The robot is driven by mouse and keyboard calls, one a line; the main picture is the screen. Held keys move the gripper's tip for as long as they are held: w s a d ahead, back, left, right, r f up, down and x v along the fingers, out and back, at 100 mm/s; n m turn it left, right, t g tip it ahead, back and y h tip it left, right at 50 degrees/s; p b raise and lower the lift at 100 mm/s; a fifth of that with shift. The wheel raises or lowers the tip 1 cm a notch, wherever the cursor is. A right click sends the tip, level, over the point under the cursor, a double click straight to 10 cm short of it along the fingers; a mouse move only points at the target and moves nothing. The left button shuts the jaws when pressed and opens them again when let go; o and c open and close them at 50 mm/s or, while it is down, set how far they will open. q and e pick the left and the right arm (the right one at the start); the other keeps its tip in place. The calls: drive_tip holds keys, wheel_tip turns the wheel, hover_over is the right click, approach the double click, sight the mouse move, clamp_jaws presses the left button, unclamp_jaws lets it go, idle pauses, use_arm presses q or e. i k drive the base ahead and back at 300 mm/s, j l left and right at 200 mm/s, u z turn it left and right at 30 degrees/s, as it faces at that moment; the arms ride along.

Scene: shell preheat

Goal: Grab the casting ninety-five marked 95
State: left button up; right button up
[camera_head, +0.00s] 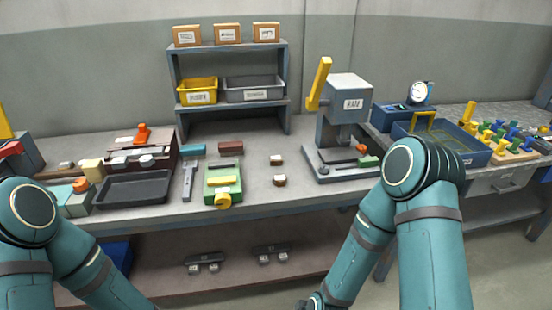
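No mark 95 is readable on anything in view, so I cannot tell which piece is the casting ninety-five. Two small brown blocks with pale tops lie on the bench, a rear one (276,160) and a front one (280,180). Other small pale pieces sit on two dark holders on the lower shelf, a left holder (205,258) and a right holder (271,249). My arms come in at the lower left and lower right. Both run out of the picture at the bottom, and neither gripper's fingers show.
A press (346,115) with a yellow lever stands on the bench (240,205). A green and yellow fixture (222,182), a dark tray (135,189) and a blue bin (450,140) are also there. A rack (235,112) with a yellow bin (198,91) and a grey bin (254,88) stands behind.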

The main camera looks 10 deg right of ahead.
sight(279, 181)
drive_tip(key=z, duration=1.1)
drive_tip(key=i+j+z, duration=0.25)
drive_tip(key=j+z, duration=0.3)
drive_tip(key=i+j, duration=0.05)
drive_tip(key=j, duration=0.05)
